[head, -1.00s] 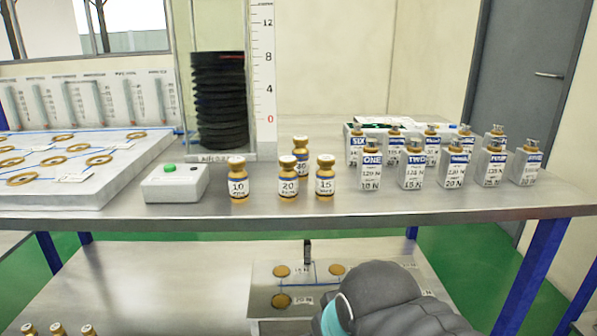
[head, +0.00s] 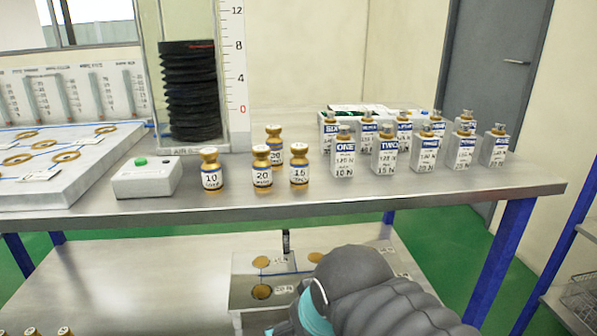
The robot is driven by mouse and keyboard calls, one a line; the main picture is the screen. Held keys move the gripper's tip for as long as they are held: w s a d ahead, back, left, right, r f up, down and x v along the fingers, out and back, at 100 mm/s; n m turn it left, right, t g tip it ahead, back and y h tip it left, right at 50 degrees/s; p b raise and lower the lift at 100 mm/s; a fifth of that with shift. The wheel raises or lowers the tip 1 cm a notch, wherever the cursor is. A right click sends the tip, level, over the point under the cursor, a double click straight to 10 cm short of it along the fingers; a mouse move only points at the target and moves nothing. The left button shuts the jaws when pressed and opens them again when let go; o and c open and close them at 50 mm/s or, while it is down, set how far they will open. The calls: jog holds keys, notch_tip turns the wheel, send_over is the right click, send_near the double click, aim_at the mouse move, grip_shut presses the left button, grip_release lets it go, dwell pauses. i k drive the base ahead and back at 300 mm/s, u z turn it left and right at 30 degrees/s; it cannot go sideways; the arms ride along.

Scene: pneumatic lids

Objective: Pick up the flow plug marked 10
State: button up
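The flow plug marked 10 (head: 211,171) stands upright near the front edge of the upper table (head: 330,200). It is a small gold cylinder with a white label. Beside it to the right stand a plug marked 20 (head: 262,169) and a plug marked 15 or 16 (head: 299,166). Another gold plug (head: 274,142) stands behind them. My arm shows at the bottom, below the table's front edge and to the right of the plugs. The fingertips of my gripper are not in view.
A white box with a green button (head: 147,177) stands left of the plugs. Several labelled weights (head: 384,152) stand to the right. A clear column with a black bellows (head: 190,90) is behind. A lower shelf (head: 150,270) holds a panel with gold discs (head: 261,292).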

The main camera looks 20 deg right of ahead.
aim_at(211, 169)
jog(key=u, duration=1.5)
jog(key=k, duration=0.75)
jog(key=z, duration=1.35)
